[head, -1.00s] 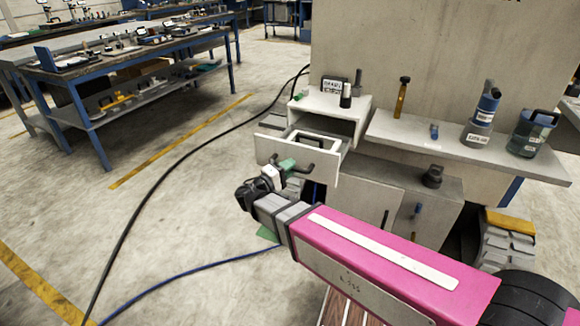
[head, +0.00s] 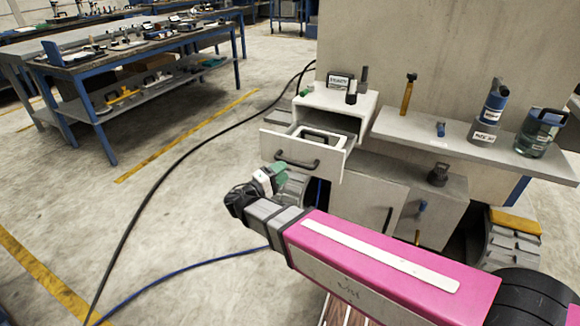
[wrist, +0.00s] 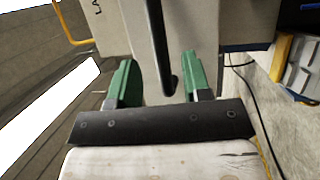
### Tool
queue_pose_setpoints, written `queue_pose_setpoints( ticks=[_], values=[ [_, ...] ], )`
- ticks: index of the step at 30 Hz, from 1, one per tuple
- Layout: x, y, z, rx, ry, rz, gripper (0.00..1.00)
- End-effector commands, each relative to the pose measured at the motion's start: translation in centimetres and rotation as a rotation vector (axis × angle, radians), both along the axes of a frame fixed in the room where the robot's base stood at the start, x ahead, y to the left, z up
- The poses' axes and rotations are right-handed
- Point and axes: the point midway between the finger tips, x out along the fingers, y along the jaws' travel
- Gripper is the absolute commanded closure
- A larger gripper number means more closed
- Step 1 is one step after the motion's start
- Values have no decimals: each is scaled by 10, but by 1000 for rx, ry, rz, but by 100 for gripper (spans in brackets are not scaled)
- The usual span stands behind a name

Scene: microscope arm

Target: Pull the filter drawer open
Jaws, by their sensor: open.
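The filter drawer (head: 328,166) is in the white cabinet at the middle of the head view. It stands pulled out, with its front well ahead of the cabinet and its inside showing. A dark bar handle (head: 297,163) is on its front. My gripper (head: 275,176) is just in front of and below the handle, open, with green fingers. In the wrist view the dark handle (wrist: 157,40) runs between and ahead of the two spread fingers, with gaps on both sides. I see nothing held.
A pale framed piece (head: 318,137) sits in the drawer. Small items stand on the cabinet top (head: 318,98). A side shelf (head: 400,128) carries bottles and a jug. A yellow-topped grey object (head: 515,222) stands at right.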

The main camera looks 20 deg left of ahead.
Motion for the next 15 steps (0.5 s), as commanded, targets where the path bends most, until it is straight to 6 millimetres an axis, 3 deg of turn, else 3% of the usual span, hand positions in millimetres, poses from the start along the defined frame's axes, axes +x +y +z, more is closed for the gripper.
queue_pose_setpoints(
  ticks=[7,15],
  values=[
    [-32,17,-7,0,1,0,56],
    [-44,22,-10,0,0,-2,56]
  ],
)
